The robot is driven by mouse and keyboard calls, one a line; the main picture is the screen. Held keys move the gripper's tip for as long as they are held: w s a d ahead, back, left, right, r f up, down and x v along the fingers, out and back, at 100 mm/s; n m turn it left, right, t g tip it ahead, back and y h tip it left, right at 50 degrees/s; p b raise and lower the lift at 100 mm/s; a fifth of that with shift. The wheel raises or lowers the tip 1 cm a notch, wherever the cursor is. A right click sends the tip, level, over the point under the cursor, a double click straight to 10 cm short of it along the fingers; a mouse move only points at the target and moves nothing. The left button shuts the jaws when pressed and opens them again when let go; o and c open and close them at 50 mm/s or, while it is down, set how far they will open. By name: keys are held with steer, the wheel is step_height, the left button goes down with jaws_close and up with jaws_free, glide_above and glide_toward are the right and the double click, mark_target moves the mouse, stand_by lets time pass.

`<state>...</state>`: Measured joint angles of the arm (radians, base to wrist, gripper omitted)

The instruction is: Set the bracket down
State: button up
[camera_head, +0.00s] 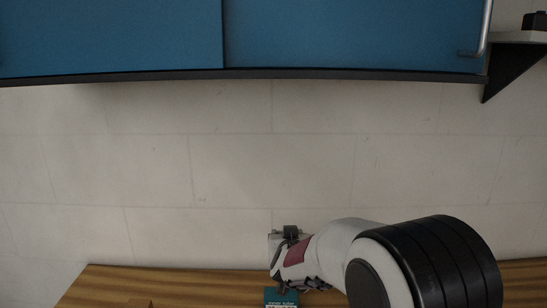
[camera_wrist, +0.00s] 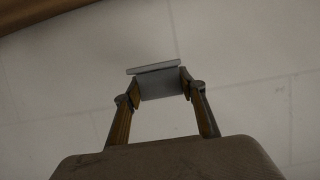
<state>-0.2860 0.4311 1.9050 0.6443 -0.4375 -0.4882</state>
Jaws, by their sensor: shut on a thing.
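The bracket (camera_wrist: 154,69) is a plain grey piece with a flat body and a thin plate along its far edge. It shows in the wrist view, with its body between the two fingertips. My gripper (camera_wrist: 160,86) is shut on it, one finger touching each side. Pale wall fills most of the view behind the bracket, and no surface is seen touching it. In the head view my wrist is low in the middle, near the wooden bench top, and hides most of the fingers. I cannot clearly make out the bracket there.
A wooden bench top (camera_head: 200,282) runs along the bottom of the head view, against a pale tiled wall (camera_head: 150,165). A teal labelled item (camera_head: 282,297) is just below my wrist. Blue cabinets (camera_head: 350,35) hang above.

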steer(key=s+d+f, duration=0.2)
steer(key=s+d, duration=0.3)
steer(key=d, duration=0.1)
steer(key=s+d+f, duration=0.3)
steer(key=s+d, duration=0.2)
steer(key=d, duration=0.2)
steer(key=shift+d+f, duration=0.2)
steer(key=shift+f, duration=0.1)
steer(key=shift+s, duration=0.1)
steer(key=a+n+y, duration=0.1)
steer(key=a, duration=0.5)
steer(key=w+a+f+n+y, duration=0.1)
steer(key=a+n+y, duration=0.1)
steer(key=a, duration=0.5)
steer(key=w+a+n+g+y, duration=0.1)
steer(key=a+y, duration=0.1)
steer(key=a, duration=0.4)
steer(key=shift+w+a+f, duration=0.15)
steer(key=shift+w, duration=0.1)
steer(key=a+r+n+g+y, duration=0.2)
steer(key=a+n+g+y, duration=0.1)
steer(key=a, duration=1.8)
steer(key=shift+w+r+n+y, duration=0.15)
steer(key=shift+w+n+y, duration=0.1)
steer(key=shift+n+y, duration=0.6)
